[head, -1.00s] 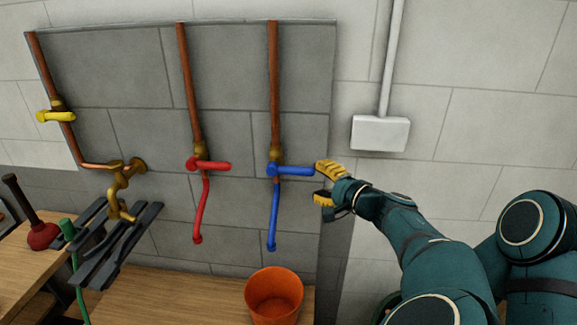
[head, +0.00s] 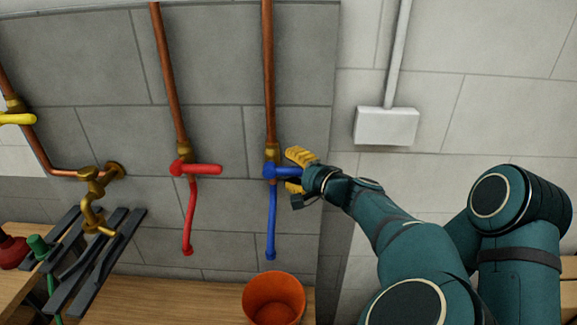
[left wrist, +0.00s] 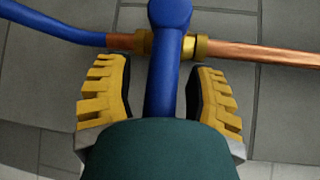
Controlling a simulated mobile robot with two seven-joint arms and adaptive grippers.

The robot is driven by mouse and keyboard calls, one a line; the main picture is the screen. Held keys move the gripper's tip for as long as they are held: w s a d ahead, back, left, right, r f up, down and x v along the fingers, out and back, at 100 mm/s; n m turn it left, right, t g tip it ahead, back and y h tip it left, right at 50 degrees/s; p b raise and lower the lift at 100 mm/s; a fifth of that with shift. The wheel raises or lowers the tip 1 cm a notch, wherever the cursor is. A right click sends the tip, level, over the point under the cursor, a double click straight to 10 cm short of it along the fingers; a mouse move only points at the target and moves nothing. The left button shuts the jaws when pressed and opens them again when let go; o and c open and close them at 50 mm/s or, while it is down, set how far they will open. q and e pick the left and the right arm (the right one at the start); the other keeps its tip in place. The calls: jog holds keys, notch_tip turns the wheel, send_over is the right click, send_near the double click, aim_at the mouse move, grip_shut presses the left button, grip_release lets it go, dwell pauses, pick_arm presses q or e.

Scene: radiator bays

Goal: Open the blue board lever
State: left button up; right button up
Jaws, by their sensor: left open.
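The blue lever (head: 280,171) sits on a brass valve (head: 271,152) on the right-hand copper pipe, with its handle pointing right, across the pipe. A blue hose or pipe (head: 272,225) hangs below it. My left gripper (head: 292,170) is open, with one yellow finger above the handle and one below. In the left wrist view the blue lever (left wrist: 163,85) runs between the two open fingers, with a gap on each side. The handle's outer end is hidden by the gripper. My right gripper is not in view.
A red lever (head: 200,169) on the middle pipe and a yellow one (head: 17,118) at far left stand apart. A brass tap (head: 92,190) is at left. An orange bucket (head: 274,300) stands below. A white box (head: 386,126) is on the wall at right.

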pick_arm(q)
grip_shut()
dwell(0.3)
dwell(0.4)
jog(key=shift+a+r+n+g+h+b, duration=0.2)
jog(key=shift+r+n+g+h, duration=0.3)
jog(key=shift+n+h, duration=0.35)
jog(key=shift+a+r+n+g+h+b, duration=0.25)
jog(key=shift+r+n+h, duration=0.4)
jog(key=shift+h, duration=0.35)
jog(key=shift+a+r+n+g+h+b, duration=0.15)
jog(key=shift+r+n+g+h, duration=0.35)
jog(key=shift+n+h, duration=0.35)
jog(key=shift+r, duration=0.1)
grip_release()
